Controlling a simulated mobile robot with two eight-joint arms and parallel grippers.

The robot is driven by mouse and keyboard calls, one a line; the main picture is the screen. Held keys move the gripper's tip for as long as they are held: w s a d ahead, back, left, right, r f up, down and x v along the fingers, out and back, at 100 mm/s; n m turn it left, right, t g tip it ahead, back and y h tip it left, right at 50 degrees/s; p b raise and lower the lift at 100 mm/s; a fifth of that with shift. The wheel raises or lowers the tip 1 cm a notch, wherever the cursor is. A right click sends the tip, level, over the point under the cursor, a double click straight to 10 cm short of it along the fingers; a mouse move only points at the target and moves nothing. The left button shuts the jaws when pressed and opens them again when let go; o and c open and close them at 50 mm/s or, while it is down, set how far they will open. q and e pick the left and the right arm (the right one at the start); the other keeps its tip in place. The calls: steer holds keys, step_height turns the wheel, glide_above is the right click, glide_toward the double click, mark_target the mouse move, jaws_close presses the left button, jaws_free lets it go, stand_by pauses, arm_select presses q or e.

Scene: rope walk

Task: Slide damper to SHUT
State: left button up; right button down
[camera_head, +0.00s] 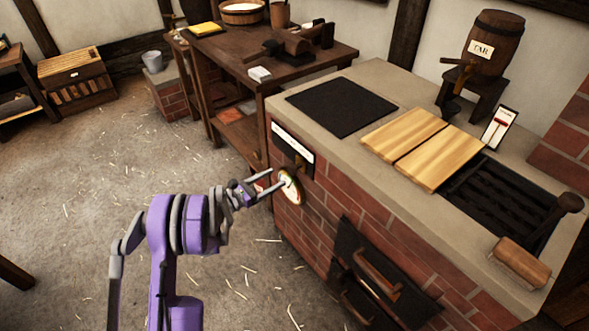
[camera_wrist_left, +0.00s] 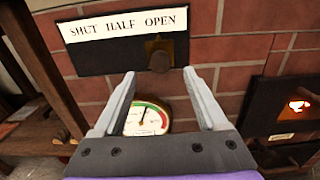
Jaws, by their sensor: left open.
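The damper is a black plate (camera_wrist_left: 95,57) on the brick front, with a white strip (camera_wrist_left: 125,24) reading SHUT, HALF, OPEN from left to right. Its dark round knob (camera_wrist_left: 159,60) on a brass slider sits at the right, below OPEN. In the head view the damper plate (camera_head: 306,170) is partly hidden near the gripper. My left gripper (camera_head: 277,177) points at the brick front. In the left wrist view its open fingers (camera_wrist_left: 160,74) stand either side of the knob's line, with the knob just beyond the tips. Contact cannot be told. My right gripper is out of view.
A round dial gauge (camera_wrist_left: 146,117) is on the bricks just below the damper. A black stove door (camera_head: 375,265) with a handle is lower right. A wooden table (camera_head: 235,45) stands left of the brick stove. The floor to the left is open.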

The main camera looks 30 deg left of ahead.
mark_target(289, 170)
arm_select(q)
steer(key=x, duration=0.8)
steer(key=shift+w+b, duration=0.15)
steer(key=shift+b, duration=0.15)
jaws_close()
steer(key=shift+f, duration=0.1)
stand_by(0.9)
